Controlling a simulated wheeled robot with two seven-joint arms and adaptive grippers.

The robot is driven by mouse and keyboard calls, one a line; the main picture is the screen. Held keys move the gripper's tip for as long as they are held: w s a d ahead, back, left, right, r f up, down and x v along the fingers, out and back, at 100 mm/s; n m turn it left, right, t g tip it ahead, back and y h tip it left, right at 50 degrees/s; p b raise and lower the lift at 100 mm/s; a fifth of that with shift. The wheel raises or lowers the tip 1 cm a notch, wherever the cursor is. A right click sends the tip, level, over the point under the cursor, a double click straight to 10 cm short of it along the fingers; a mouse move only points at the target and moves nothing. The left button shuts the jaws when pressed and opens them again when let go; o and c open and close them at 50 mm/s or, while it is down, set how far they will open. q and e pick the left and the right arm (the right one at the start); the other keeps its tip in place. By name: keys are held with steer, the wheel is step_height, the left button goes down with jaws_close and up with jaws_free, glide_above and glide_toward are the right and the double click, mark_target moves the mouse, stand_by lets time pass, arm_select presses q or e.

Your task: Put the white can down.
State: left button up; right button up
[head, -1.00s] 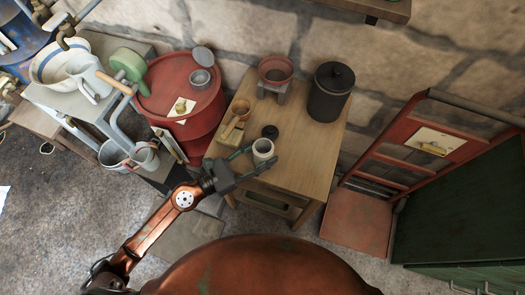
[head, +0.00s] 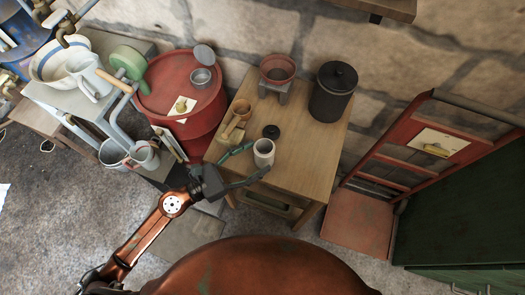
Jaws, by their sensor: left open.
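The white can (head: 264,153) stands upright on the wooden table (head: 309,150), near its front left edge. A small black lid-like piece (head: 271,131) lies just behind it. My left gripper (head: 246,177) is open at the table's front left edge, in front and to the left of the can. One finger reaches toward the can's base; whether it touches the can cannot be told. My right gripper does not show.
On the table, a dark lidded pot (head: 332,92), a red bowl on a stand (head: 277,72), a wooden scoop (head: 236,117) and a green tool (head: 236,151) stand or lie near the can. A red drum (head: 187,98) is at the left. The table's right front is clear.

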arm_select(q)
steer(key=v, duration=0.8)
steer(key=shift+s+a+b, duration=0.15)
steer(key=shift+a+b, duration=0.05)
steer(key=shift+b, duration=0.2)
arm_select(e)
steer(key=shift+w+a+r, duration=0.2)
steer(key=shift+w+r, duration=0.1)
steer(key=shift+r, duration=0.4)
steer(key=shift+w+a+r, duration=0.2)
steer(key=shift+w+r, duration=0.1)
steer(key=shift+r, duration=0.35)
